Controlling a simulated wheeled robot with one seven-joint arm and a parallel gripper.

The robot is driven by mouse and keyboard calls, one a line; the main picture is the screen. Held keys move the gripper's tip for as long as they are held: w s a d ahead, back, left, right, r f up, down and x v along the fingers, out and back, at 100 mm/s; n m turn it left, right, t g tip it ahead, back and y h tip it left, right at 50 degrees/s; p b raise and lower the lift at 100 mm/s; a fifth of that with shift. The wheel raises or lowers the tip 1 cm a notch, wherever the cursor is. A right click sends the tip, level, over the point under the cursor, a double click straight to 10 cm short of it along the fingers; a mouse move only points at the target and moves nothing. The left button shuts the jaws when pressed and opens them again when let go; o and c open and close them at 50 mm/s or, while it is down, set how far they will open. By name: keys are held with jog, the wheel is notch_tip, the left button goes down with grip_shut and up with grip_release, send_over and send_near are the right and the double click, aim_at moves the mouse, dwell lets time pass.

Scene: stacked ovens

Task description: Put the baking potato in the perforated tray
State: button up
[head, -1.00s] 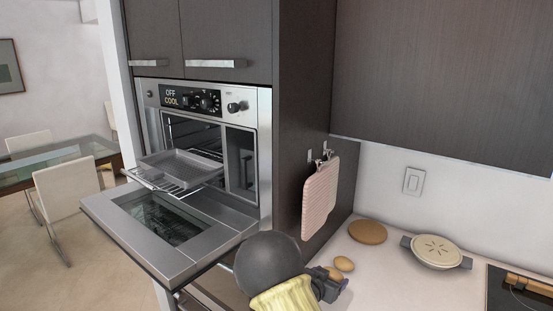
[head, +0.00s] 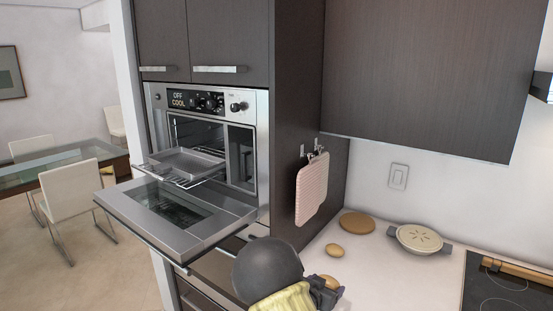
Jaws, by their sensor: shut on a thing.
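The perforated tray (head: 187,163) is a shallow grey metal pan on the pulled-out wire rack of the open oven (head: 205,112). My gripper (head: 324,291) is at the bottom middle of the head view, at the counter's left part, mostly hidden behind my own arm. It is shut on a tan baking potato (head: 329,281), which only partly shows beside the jaws. A second, similar potato (head: 334,251) lies on the counter just beyond, apart from my gripper. The tray is up and to the left of my gripper, and its inside looks empty.
The lowered oven door (head: 221,212) juts out below the tray. A round wooden board (head: 357,223), a lidded dish (head: 418,239) and a cooktop (head: 510,285) are on the counter (head: 385,280). Pink cloths (head: 311,189) hang on the cabinet side.

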jog(key=shift+d+f, duration=0.15)
jog(key=shift+f, duration=0.45)
jog(key=shift+s+f+n+t+y, duration=0.3)
jog(key=shift+s+n+y, duration=0.1)
jog(key=s+f+n+t+y, duration=0.1)
jog(key=s+f+n+y, duration=0.5)
jog(key=s+f, duration=0.3)
notch_tip(320, 180, down, 4)
jog(key=shift+r+t+y, duration=0.25)
jog(key=shift+t+y, duration=0.05)
jog(key=shift+y, duration=0.1)
jog(key=shift+w+d, duration=0.1)
jog(key=s+f, duration=0.4)
jog(key=f, duration=0.1)
jog(key=shift+s+f, duration=0.15)
jog(key=shift+s, duration=0.15)
